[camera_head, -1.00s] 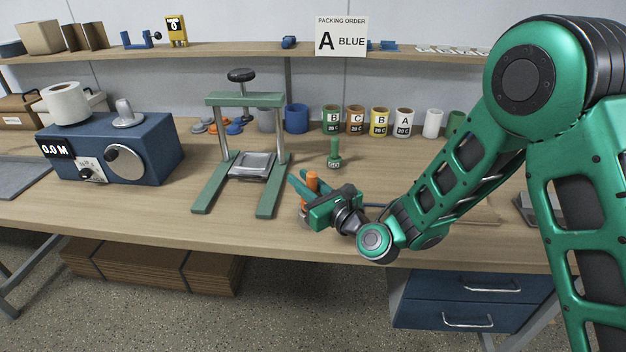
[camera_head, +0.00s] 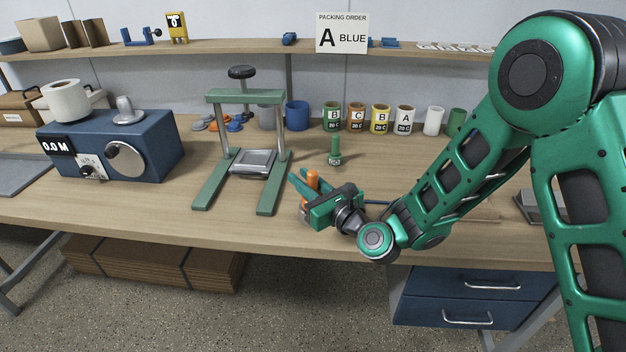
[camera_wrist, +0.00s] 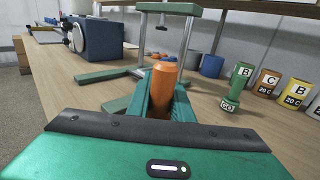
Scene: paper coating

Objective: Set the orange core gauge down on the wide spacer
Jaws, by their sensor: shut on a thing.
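My gripper (camera_head: 299,183) is shut on the orange core gauge (camera_head: 313,179), near the front of the bench to the right of the green press frame. In the wrist view the gauge (camera_wrist: 163,82) shows as an upright orange cylinder between the green fingers (camera_wrist: 157,104). Its lower end is hidden behind the fingers and palm. A small grey edge shows just under the gripper in the head view; I cannot tell whether it is part of the gauge or a spacer. I cannot clearly identify the wide spacer. Small grey, orange and blue discs (camera_head: 200,126) lie at the back.
A green press frame (camera_head: 214,182) stands left of my gripper. A green GO gauge (camera_head: 335,150) stands behind it. Lettered cups (camera_head: 380,119) and a blue cup (camera_head: 297,117) line the back. A blue machine (camera_head: 150,145) is at left.

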